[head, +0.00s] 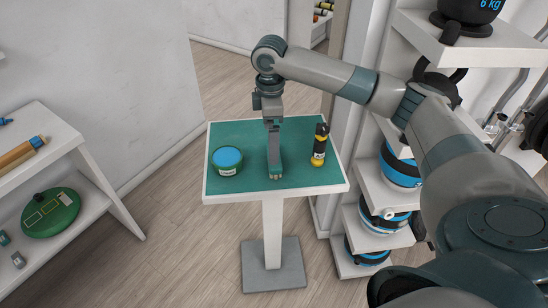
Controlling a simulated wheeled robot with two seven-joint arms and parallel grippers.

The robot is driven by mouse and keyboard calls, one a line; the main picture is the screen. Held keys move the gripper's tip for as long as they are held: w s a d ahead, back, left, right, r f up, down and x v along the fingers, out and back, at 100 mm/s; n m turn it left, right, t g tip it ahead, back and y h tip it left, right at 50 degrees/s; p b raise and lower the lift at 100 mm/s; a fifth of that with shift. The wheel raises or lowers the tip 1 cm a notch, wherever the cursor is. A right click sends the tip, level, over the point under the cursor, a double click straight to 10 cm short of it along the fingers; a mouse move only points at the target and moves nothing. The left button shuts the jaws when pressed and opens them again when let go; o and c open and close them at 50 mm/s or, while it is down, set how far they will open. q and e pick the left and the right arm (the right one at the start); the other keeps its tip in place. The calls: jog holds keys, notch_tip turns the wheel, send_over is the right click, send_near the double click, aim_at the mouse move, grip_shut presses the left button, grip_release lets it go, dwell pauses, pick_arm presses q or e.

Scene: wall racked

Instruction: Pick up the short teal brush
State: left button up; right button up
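My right gripper (275,176) comes in on the arm from the right and points down at the small table's green top, between a round tub and a dark bottle. Its fingers look close together, seen edge-on, and I cannot tell if they are shut or hold anything. I cannot make out a short teal brush for certain; the gripper may hide part of what lies under it, and teal would blend with the green top. My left gripper is not in view.
A white shelf (112,205) at left bears a tan roll (16,156) and a green round case (50,213). Shelves with balls (400,168) stand right.

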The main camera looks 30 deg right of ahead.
jog(key=shift+f, duration=1.35)
jog(key=shift+p, duration=0.3)
jog(key=shift+s+d+f+p, duration=0.2)
jog(key=shift+f+p, duration=0.3)
jog(key=shift+f, duration=0.15)
notch_tip(320, 180, down, 3)
jog(key=shift+s+d+f+p, duration=0.1)
jog(key=shift+s+d+p, duration=0.05)
jog(key=shift+p, duration=0.55)
jog(key=shift+f, duration=0.35)
jog(key=c, duration=1)
